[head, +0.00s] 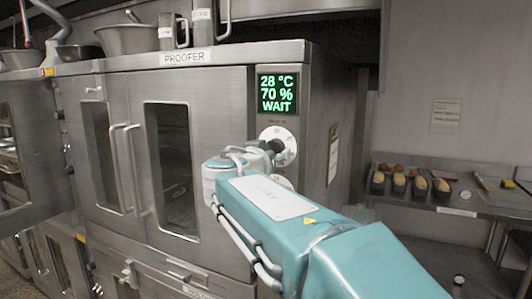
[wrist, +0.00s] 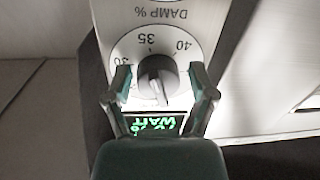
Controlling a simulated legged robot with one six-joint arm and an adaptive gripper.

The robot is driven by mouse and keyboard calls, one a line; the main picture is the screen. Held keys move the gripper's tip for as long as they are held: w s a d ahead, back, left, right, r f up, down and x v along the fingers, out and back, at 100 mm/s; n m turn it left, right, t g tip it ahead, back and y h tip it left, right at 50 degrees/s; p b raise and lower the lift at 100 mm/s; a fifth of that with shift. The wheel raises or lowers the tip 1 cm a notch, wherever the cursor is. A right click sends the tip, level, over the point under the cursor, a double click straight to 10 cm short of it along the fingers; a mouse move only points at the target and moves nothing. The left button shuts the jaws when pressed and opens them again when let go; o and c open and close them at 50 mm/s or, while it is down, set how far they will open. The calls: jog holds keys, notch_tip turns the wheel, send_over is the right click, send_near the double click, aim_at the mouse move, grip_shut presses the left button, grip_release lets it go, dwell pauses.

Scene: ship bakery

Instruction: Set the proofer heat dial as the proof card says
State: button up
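The proofer (head: 228,85) has a green display (head: 277,93) reading 28 °C, 70 % and WAIT. Below it is the upper dial (head: 288,137), a white disc with a dark knob, partly covered by my gripper (head: 272,148). In the wrist view, turned over, the dial's knob (wrist: 158,75) has 30, 35 and 40 around it; its white mark points toward the display. My gripper (wrist: 160,80) is open, one finger on each side of the knob, with gaps visible. A lower dial (head: 283,182) is mostly hidden by my arm. A framed card (head: 333,152) hangs on the proofer's side; its text is unreadable.
A "DAMP %" label (wrist: 168,13) lies beyond the dial in the wrist view. A wall notice (head: 445,115) is unreadable. A shelf at right holds a tray of loaves (head: 411,197). A proofer door (head: 25,150) stands open at left.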

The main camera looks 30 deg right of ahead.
jog(key=shift+r, duration=0.2)
jog(key=shift+a, duration=0.1)
jog(key=v, duration=1.2)
jog(key=shift+f, duration=0.25)
